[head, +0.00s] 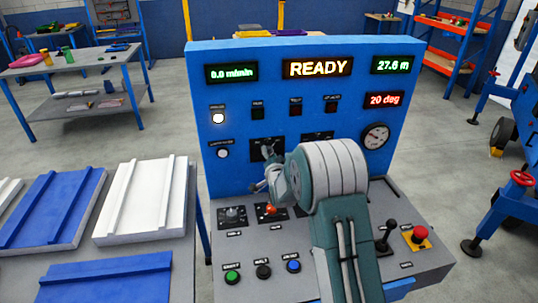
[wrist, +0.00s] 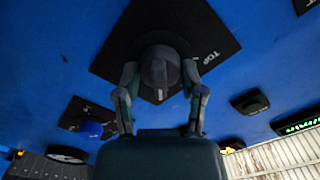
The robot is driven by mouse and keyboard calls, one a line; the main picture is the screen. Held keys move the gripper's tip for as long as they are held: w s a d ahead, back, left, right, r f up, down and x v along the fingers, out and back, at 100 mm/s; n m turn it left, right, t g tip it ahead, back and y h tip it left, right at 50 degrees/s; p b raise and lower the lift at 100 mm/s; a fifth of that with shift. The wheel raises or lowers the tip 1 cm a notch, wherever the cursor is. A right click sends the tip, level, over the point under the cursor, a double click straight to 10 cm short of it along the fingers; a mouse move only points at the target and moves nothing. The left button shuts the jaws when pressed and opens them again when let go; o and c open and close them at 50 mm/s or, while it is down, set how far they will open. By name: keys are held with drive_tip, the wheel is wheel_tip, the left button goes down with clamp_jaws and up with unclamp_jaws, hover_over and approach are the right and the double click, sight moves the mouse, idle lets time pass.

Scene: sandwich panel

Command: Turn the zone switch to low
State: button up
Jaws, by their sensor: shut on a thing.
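The zone switch (wrist: 160,66) is a dark round knob on a black square plate (wrist: 118,50) on the blue panel face. The word TOP reads on the plate to the right of the knob; other marks on it are too blurred to read. My gripper (wrist: 160,76) has a finger on each side of the knob and is shut on it. The knob's exact pointing direction cannot be told.
A second black switch plate (head: 317,140) and a round gauge (head: 375,136) are to the right. Below, the sloped desk carries a green button (head: 232,277), a black lever (head: 391,228) and a red emergency button (head: 420,233). A table with white and blue panels (head: 140,198) stands left.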

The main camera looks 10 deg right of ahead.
drive_tip(key=o, duration=1.1)
drive_tip(key=shift+w, duration=0.1)
drive_tip(key=shift+o, duration=0.2)
drive_tip(key=s, duration=1.2)
